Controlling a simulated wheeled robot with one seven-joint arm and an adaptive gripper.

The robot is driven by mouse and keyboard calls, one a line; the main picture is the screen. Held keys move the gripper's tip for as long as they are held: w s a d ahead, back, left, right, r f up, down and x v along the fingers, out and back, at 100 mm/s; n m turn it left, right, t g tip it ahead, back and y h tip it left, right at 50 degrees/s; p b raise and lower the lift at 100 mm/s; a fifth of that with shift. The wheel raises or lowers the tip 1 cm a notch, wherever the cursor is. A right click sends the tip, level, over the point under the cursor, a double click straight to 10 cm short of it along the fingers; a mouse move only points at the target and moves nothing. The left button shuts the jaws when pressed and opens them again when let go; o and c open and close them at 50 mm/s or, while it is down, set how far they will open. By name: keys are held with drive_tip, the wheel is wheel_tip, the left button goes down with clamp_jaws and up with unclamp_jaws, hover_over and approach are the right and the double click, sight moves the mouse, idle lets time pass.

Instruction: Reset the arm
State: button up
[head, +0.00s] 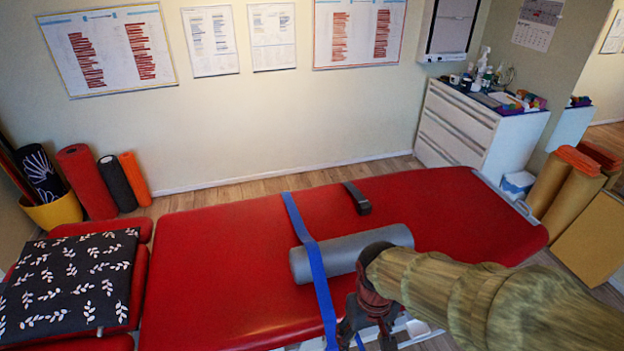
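My arm reaches in from the lower right in the head view, over the near edge of the red treatment table (220,270). My gripper (367,338) points downward at the bottom edge of the picture, near the table's front edge. Its dark finger linkages stand apart, but the fingertips are cut off or unclear, so I cannot tell whether it is open or shut. I see nothing clearly held in it. A grey foam roller (330,262) lies on the table just behind my gripper. A blue strap (311,250) runs across the table and over the roller.
A dark curved item (357,198) lies at the table's far edge. A black patterned cushion (68,284) is at the left. Rolled mats (86,180) stand by the left wall. A white drawer cabinet (470,130) with bottles stands back right, near tan mats (575,205).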

drive_tip(key=s+d+r+m+t, duration=0.1)
drive_tip(key=d+r+t, duration=0.1)
drive_tip(key=r, duration=0.4)
drive_tip(key=s+d+r+t+p, duration=0.1)
drive_tip(key=s+d+r, duration=0.1)
drive_tip(key=r, duration=0.5)
drive_tip(key=s+d+r+m+t+p, duration=0.1)
drive_tip(key=s+d+r+t, duration=0.1)
drive_tip(key=r, duration=0.5)
drive_tip(key=shift+d+m+t, duration=0.3)
drive_tip(key=shift+d, duration=0.5)
drive_tip(key=shift+r, duration=0.1)
drive_tip(key=shift+c, duration=1.4)
